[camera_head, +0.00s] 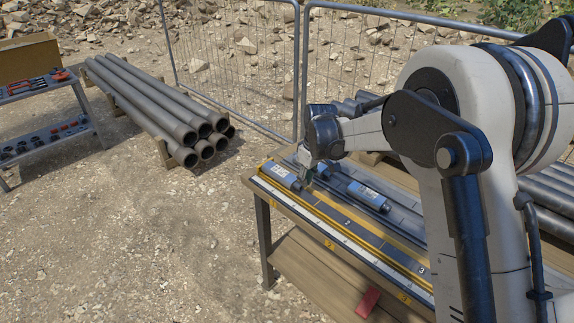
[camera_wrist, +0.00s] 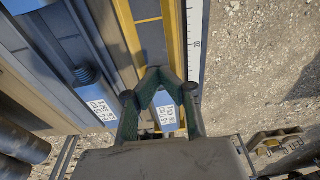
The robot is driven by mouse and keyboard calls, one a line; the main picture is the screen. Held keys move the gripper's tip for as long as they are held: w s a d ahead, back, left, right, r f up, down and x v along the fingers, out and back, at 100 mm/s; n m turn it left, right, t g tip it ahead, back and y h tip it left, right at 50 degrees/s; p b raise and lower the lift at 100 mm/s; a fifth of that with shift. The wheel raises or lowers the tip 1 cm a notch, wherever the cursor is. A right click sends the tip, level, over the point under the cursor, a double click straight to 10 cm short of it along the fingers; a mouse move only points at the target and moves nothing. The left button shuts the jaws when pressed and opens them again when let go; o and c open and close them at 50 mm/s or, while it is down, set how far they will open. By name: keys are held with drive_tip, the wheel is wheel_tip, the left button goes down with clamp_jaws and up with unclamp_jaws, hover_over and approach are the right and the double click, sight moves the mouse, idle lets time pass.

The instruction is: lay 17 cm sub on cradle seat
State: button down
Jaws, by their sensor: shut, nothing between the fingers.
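Three blue subs with pale labels lie on the bench. One (camera_head: 281,177) is at the left end of the yellow-edged channel; it also shows below my fingertips in the wrist view (camera_wrist: 166,117), partly hidden by the fingers. A second, with a dark threaded end, lies in the grey rails behind it (camera_wrist: 98,103). The third (camera_head: 366,194) lies farther right; only its corner shows in the wrist view (camera_wrist: 25,4). I cannot tell which is 17 cm, nor which part is the cradle seat. My gripper (camera_head: 308,180) is shut and empty above the bench, fingertips together (camera_wrist: 161,76).
A white measuring strip (camera_wrist: 196,45) runs along the bench's front edge. A red object (camera_head: 367,302) lies on the lower shelf. Stacked pipes (camera_head: 150,95) and a tool rack (camera_head: 40,85) stand left; a mesh fence (camera_head: 240,55) stands behind. Gravel ground at left is open.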

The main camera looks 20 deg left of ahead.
sight(282, 174)
drive_tip(key=shift+w+a+f, duration=0.2)
drive_tip(key=shift+a+f, duration=0.05)
drive_tip(key=shift+a, duration=0.35)
drive_tip(key=w+a, duration=0.1)
drive_tip(key=a, duration=0.2)
drive_tip(key=w+a, duration=0.1)
drive_tip(key=a, duration=0.3)
drive_tip(key=w+a, duration=0.2)
drive_tip(key=a, duration=0.1)
drive_tip(key=shift+a, duration=0.15)
drive_tip(key=shift+f, duration=0.75)
drive_tip(key=shift+s, duration=0.1)
drive_tip(key=shift+f, duration=0.1)
drive_tip(key=shift+d, duration=0.25)
drive_tip(key=shift+s+d+b, duration=0.25)
drive_tip(key=shift+d+b, duration=0.15)
drive_tip(key=shift+d, duration=0.1)
